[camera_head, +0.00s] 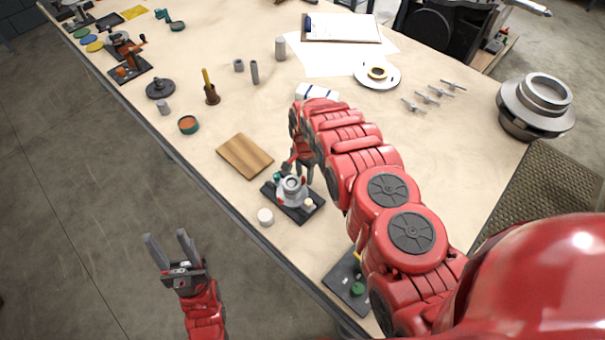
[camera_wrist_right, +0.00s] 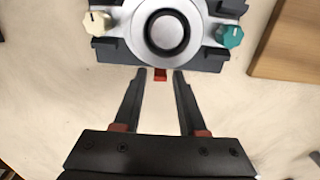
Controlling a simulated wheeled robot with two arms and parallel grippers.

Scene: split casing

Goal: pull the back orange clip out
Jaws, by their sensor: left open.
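The grey split casing (camera_head: 291,186) sits on a dark base at the table's near edge. In the right wrist view the casing (camera_wrist_right: 137,40) shows a pale ring around a dark bore. The back orange clip (camera_wrist_right: 160,75) sticks out of the side facing my right gripper (camera_wrist_right: 158,74). That gripper is open, with its fingertips on either side of the clip and gaps showing between. In the head view my right gripper (camera_head: 303,170) is at the casing's back side, and the clip cannot be made out clearly there. My left gripper (camera_head: 168,240) is open and empty, off the table's edge.
The casing carries a teal knob (camera_wrist_right: 229,36) and an ivory knob (camera_wrist_right: 97,21). A wooden board (camera_head: 245,156) lies close by, and a white cylinder (camera_head: 265,217) stands in front. My right arm covers the table to the casing's right.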

